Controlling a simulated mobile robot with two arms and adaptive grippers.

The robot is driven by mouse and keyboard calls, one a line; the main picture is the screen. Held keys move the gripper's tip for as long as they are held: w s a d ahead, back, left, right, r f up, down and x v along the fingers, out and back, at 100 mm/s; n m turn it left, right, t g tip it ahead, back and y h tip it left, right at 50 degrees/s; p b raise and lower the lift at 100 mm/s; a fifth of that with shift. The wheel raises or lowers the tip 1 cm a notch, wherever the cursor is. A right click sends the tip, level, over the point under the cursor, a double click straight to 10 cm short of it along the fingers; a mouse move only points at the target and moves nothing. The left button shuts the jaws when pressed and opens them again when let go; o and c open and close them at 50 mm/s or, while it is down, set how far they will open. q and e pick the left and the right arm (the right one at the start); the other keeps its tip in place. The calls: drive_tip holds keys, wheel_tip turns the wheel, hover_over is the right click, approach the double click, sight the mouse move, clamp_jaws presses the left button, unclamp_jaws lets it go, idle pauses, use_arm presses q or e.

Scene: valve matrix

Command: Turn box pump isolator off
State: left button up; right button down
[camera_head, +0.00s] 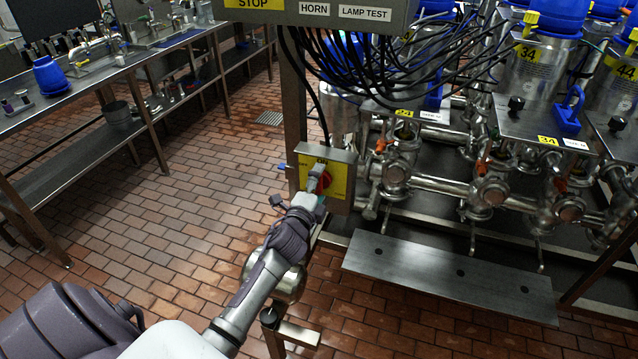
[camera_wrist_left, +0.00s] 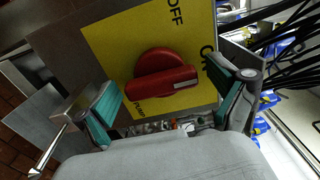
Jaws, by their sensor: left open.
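The box pump isolator is a grey box with a yellow plate (camera_head: 338,178) and a red rotary knob (camera_head: 324,180), mounted on a post in the head view. In the left wrist view the red knob (camera_wrist_left: 162,76) sits on the yellow plate (camera_wrist_left: 115,45), marked OFF at the top and ON, partly hidden, at the right. The knob's raised bar lies nearly across the picture, with a pale mark at its right end, towards ON. My left gripper (camera_head: 318,186) is in front of the box. Its open fingers (camera_wrist_left: 170,106) stand either side of the knob, apparently apart from it.
A control box (camera_head: 325,12) with many black cables hangs above the isolator. Steel pipes and valves (camera_head: 490,190) stand to the right, above a grey plate (camera_head: 450,275). A steel bench (camera_head: 90,80) is at the left. The tiled floor (camera_head: 190,170) between is open.

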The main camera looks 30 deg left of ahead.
use_arm(q)
drive_tip(key=c, duration=1.2)
drive_tip(key=shift+o, duration=0.2)
drive_tip(key=shift+n, duration=0.3)
drive_tip(key=n, duration=0.3)
drive_tip(key=shift+n, duration=0.4)
drive_tip(key=n+p, duration=0.1)
drive_tip(key=n, duration=0.3)
drive_tip(key=n+p, duration=0.1)
drive_tip(key=n, duration=0.4)
drive_tip(key=shift+n+p, duration=0.3)
drive_tip(key=shift+n, duration=0.1)
drive_tip(key=shift+n+p, duration=0.4)
drive_tip(key=shift+n, duration=1.5)
